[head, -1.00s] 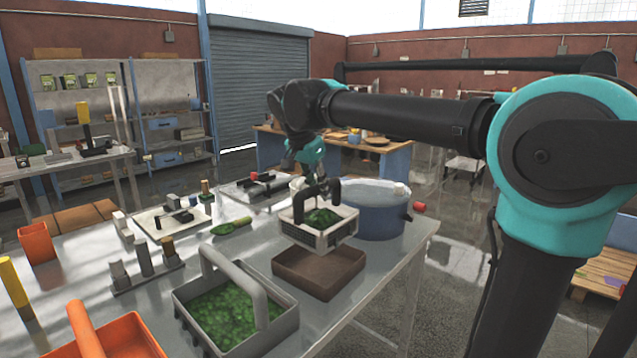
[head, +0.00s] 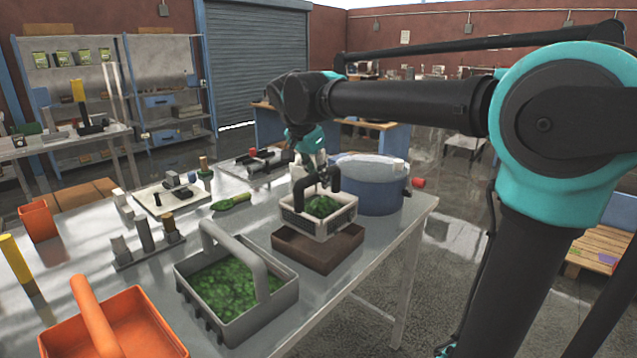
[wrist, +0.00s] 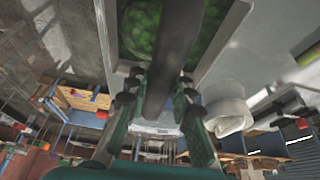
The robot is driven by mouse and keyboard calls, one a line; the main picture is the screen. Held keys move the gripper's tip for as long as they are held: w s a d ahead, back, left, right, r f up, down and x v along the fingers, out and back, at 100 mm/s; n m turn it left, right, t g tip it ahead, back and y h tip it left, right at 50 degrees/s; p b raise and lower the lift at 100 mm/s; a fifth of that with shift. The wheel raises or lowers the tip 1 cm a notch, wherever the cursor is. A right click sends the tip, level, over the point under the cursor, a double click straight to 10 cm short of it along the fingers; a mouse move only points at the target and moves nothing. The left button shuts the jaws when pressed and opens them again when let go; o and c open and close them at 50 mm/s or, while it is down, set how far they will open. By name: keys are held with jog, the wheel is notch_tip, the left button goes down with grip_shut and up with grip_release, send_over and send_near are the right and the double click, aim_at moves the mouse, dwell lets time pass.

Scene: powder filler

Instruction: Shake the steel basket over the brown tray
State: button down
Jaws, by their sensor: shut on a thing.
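The steel basket (head: 318,216) is a light grey open basket with a dark arched handle and green leafy bits (head: 322,206) inside. It hangs upright a little above the brown tray (head: 318,252), over its back part. My gripper (head: 318,176) is shut on the dark handle at the top. In the wrist view my gripper (wrist: 158,92) has its fingers on both sides of the dark handle bar, with the green contents (wrist: 143,30) beyond it. The basket hides the tray's far part, and I cannot see whether anything lies in the tray.
A blue pot (head: 375,190) stands close behind and right of the basket. A grey basket with green bits (head: 286,300) stands in front left, beside an orange basket (head: 160,325). A green scoop (head: 231,202) lies left. The table's right edge is near.

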aim_at(336, 177)
jog(key=a, duration=0.4)
jog(key=d, duration=0.8)
jog(key=shift+d, duration=0.25)
jog(key=shift+a, duration=2.25)
